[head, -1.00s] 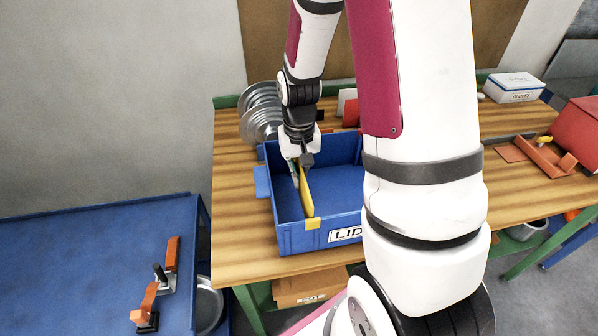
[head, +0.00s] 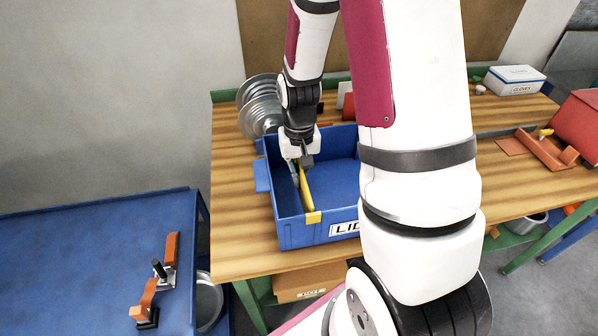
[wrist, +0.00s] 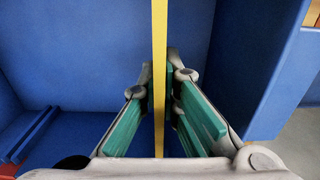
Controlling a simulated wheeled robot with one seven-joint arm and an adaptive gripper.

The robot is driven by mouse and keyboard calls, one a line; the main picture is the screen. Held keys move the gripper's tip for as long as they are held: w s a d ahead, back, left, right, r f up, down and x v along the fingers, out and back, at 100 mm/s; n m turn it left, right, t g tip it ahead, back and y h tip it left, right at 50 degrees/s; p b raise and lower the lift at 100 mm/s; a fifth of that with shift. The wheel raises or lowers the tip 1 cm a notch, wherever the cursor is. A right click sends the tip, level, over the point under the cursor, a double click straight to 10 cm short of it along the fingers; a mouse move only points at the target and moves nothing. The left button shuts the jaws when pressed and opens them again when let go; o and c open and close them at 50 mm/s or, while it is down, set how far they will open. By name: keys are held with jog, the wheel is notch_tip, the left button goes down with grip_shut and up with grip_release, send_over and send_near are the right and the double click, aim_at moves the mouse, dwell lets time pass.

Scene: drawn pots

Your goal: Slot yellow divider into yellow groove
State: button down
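The thin yellow divider (head: 307,190) stands on edge inside the blue bin (head: 290,235). Its near end is at the yellow groove mark (head: 313,217) on the bin's front wall. I cannot tell how deep it is seated; its far end is hidden by my gripper. My gripper (head: 301,168) is down in the bin, around the divider. In the wrist view, the divider (wrist: 160,60) runs between the green finger pads, with gaps on both sides. The fingers are open and do not appear to hold it.
The bin stands on a wooden table (head: 235,225) with metal reels (head: 260,105) behind it. A white box (head: 514,80) and a red box (head: 580,125) are at the right. A blue table (head: 90,260) with orange-handled clamps is at the lower left. My arm hides the bin's right side.

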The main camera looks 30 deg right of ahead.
jog(key=shift+f+b, duration=0.4)
jog(key=shift+f, duration=0.85)
jog(key=c, duration=1.7)
grip_release()
notch_tip(320, 180, up, 12)
